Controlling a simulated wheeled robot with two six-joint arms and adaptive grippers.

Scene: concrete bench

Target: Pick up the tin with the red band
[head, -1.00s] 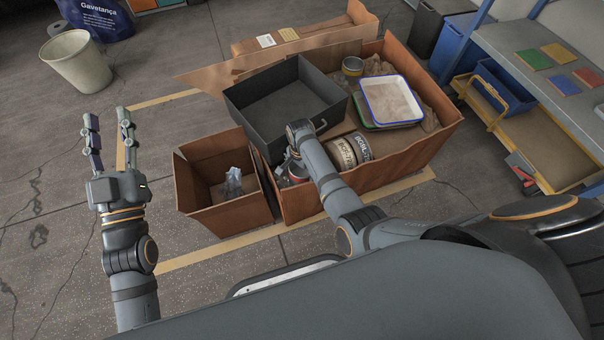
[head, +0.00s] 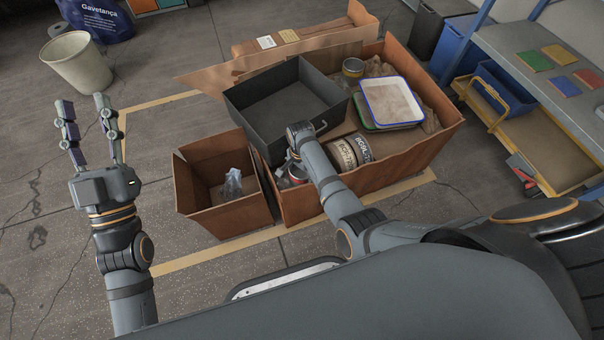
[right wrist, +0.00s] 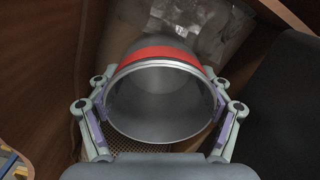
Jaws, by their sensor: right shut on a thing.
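The tin with the red band (right wrist: 158,54) fills the middle of the right wrist view, its open or bare metal end facing the camera. My right gripper (right wrist: 160,108) has a finger on each side of the tin and is shut on it. In the head view the tin (head: 298,174) shows only in part, inside the large cardboard box near its front left corner, with my right gripper (head: 292,165) mostly hidden by my own arm. My left gripper (head: 88,135) is open and empty over the floor at the left, its fingers apart.
The large cardboard box (head: 420,150) also holds a dark grey bin (head: 270,120), a white tray with blue rim (head: 391,101), lettered tins (head: 343,153) and another tin (head: 353,67). A smaller box (head: 215,213) with a crumpled clear item (head: 233,184) stands left.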

